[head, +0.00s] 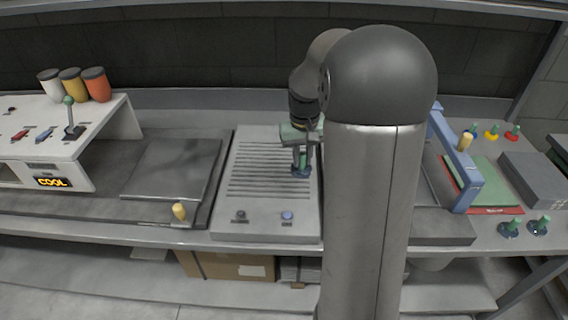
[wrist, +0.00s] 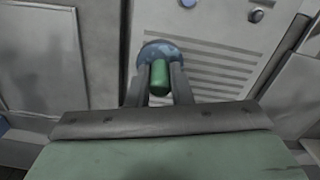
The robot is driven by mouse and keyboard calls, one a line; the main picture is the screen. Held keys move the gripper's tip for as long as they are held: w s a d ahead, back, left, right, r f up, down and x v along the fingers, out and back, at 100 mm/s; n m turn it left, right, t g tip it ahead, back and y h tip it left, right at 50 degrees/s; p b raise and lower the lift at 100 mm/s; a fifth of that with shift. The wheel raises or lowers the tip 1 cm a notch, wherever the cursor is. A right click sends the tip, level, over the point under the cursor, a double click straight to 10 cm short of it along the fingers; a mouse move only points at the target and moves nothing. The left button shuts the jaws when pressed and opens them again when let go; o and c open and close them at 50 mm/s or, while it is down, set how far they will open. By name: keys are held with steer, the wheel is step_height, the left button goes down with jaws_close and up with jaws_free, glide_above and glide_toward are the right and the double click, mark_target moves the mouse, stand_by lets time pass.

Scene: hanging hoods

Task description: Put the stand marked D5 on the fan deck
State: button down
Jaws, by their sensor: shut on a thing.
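My gripper (head: 301,150) is shut on a small stand (head: 301,171) with a green post and a round blue base. In the wrist view the two fingers (wrist: 160,85) grip the green post, and the blue base (wrist: 150,50) shows beyond them. The stand is upright over the right part of the fan deck (head: 240,205), a grey slotted panel that also shows in the wrist view (wrist: 215,28). The base is at or just above the slots; I cannot tell if it touches. No D5 marking is legible.
A dark flat plate (head: 175,168) lies left of the deck. A white unit reading COOL (head: 100,160) is further left. The deck's left half is clear.

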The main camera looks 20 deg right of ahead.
steer(key=w+f+p, duration=0.1)
steer(key=w+f, duration=0.2)
steer(key=w, duration=0.1)
steer(key=w+f+p, duration=0.1)
steer(key=w+f, duration=0.3)
steer(key=shift+w+a+f, duration=0.1)
steer(key=shift+w+f, duration=0.05)
steer(key=shift+f, duration=1.55)
steer(key=shift+f, duration=0.1)
steer(key=c, duration=1.3)
jaws_free()
